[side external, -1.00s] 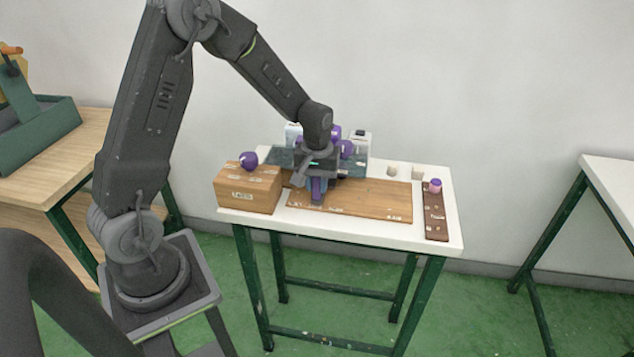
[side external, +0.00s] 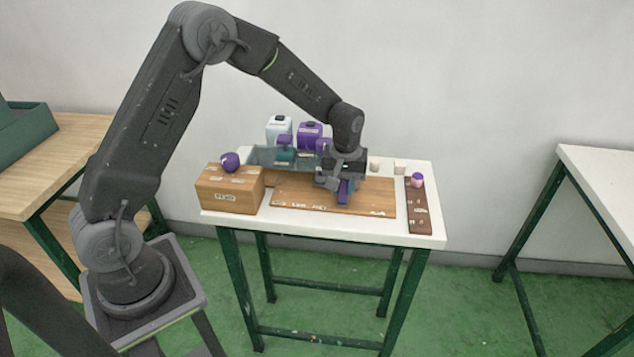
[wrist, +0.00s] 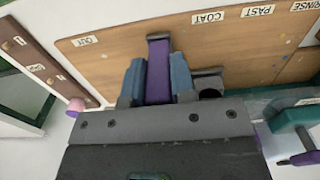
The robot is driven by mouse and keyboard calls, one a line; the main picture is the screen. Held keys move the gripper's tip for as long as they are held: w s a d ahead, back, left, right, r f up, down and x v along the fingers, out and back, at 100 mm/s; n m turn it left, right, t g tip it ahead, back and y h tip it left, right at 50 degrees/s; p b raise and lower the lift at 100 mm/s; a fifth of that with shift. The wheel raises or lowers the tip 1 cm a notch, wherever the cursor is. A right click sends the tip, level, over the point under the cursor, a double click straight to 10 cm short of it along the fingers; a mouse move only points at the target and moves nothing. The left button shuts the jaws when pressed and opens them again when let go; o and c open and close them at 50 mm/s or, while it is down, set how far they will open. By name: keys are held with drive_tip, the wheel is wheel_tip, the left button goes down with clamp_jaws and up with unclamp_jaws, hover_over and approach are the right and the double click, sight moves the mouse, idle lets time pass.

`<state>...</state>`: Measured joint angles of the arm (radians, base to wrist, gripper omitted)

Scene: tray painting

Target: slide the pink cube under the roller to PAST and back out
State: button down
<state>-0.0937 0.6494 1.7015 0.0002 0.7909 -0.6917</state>
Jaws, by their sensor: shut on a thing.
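My gripper (wrist: 158,80) is shut on a long purple block (wrist: 159,68) above the wooden board (wrist: 110,50). In the wrist view the block lies between the OUT label (wrist: 86,41) and the COAT label (wrist: 208,18), nearer COAT; PAST (wrist: 258,11) is farther right. In the side view my gripper (side external: 345,190) is over the right part of the board (side external: 290,190). A small pink piece with a purple top (side external: 417,180) stands on the dark strip; whether it is the pink cube I cannot tell. I cannot make out a roller clearly.
The dark strip (side external: 417,212) lies at the table's right. A wooden box (side external: 228,192) with a purple ball (side external: 230,162) stands at the left. White (side external: 279,129) and purple (side external: 310,134) containers and a teal-and-purple piece (side external: 285,150) are behind. Two pale blocks (side external: 399,167) stand at the back right.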

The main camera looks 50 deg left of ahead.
drive_tip(key=w+d, duration=0.6)
drive_tip(key=shift+w+d, duration=0.25)
drive_tip(key=shift+d, duration=0.05)
drive_tip(key=shift+r, duration=0.1)
drive_tip(key=c, duration=1)
unclamp_jaws()
drive_tip(key=shift+o, duration=0.2)
drive_tip(key=shift+r, duration=0.1)
wheel_tip(320, 180, up, 14)
drive_tip(key=shift+f, duration=0.25)
